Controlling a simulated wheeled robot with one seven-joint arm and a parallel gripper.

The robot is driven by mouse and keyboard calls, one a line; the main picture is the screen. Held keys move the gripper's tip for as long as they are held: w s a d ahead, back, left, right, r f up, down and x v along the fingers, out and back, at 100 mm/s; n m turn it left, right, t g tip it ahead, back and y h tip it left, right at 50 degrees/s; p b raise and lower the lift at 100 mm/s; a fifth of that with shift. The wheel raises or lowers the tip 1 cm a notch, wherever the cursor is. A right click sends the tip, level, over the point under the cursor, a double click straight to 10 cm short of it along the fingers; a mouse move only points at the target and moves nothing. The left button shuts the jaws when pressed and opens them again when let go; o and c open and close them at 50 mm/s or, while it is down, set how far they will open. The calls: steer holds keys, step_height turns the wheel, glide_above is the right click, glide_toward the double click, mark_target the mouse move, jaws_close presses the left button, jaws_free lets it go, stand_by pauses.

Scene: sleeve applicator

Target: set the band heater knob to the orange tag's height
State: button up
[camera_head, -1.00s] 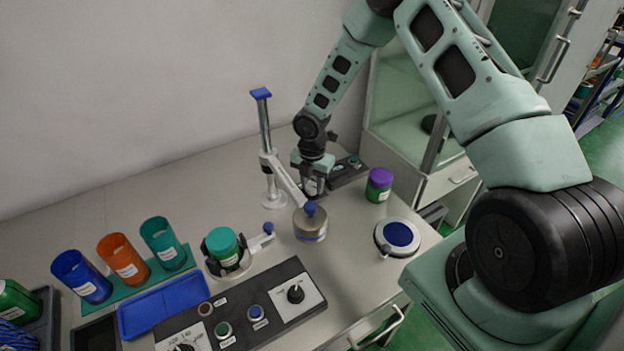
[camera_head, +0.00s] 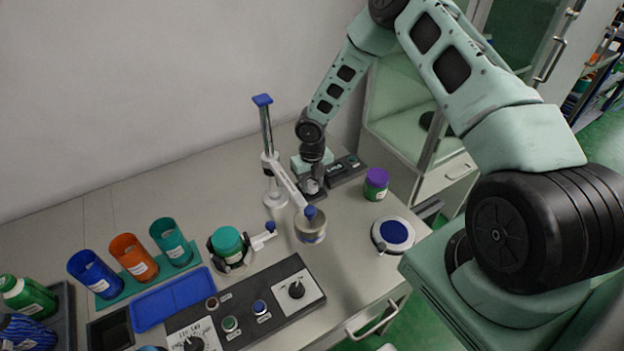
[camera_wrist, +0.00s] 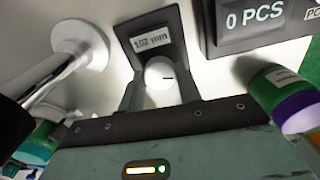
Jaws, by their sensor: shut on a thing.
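My gripper (camera_head: 313,188) is low over the table's back right, beside the white stand. In the wrist view its dark fingers (camera_wrist: 160,82) are on either side of a small round white piece (camera_wrist: 160,72) with a short dark mark, and are shut on it. The piece is at a dark plate with a small display (camera_wrist: 150,37) that seems to read 102 mm. An orange cup (camera_head: 132,256) with a white label stands on the table's left side. A panel knob with a numbered scale (camera_head: 193,343) is at the bottom edge, partly cut off. I cannot make out a separate orange tag.
The stand's post (camera_head: 266,140) and arm with a metal cylinder (camera_head: 310,229) are close to my gripper. A counter reading 0 PCS (camera_wrist: 255,18) and a purple-lidded jar (camera_head: 376,184) are to its right. A dark control panel (camera_head: 262,300) lies in front.

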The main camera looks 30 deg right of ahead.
mark_target(312, 185)
steer(key=n+p, duration=0.2)
steer(key=n, duration=0.4)
steer(key=shift+r, duration=0.15)
steer(key=n+p, duration=0.2)
steer(key=n, duration=0.1)
steer(key=shift+w+n+p, duration=0.1)
steer(key=shift+n+p, duration=0.4)
steer(key=shift+p, duration=0.25)
steer(key=o, duration=1)
step_height(312, 185, up, 17)
steer(key=p, duration=0.2)
